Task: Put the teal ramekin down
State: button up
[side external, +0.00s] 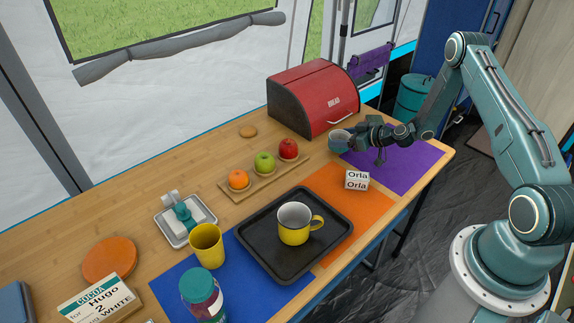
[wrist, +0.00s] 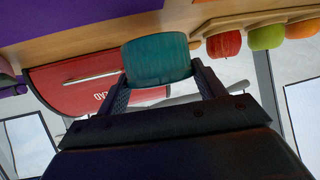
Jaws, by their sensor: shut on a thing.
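The teal ramekin (side external: 338,145) is at my gripper's tip in the side view, just in front of the red bread box and by the back left corner of the purple mat (side external: 425,157). In the wrist view the ramekin (wrist: 157,62) sits between the two dark fingers. My gripper (side external: 350,138) is shut on it, reaching in level from the right; it also shows in the wrist view (wrist: 163,78). I cannot tell whether the ramekin's base touches the surface below.
The red bread box (side external: 315,97) stands close behind. A wooden tray (side external: 232,192) holds an orange, a green apple and a red apple. A white box marked Orla (side external: 356,181) stands on the orange mat (side external: 335,212). A black tray (side external: 265,258) holds a yellow mug (side external: 293,228). The purple mat's right part is clear.

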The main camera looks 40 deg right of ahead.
jog(key=shift+f, duration=1.2)
jog(key=shift+f, duration=0.1)
jog(key=o, duration=1)
jog(key=shift+o, duration=0.2)
jog(key=v, duration=1.2)
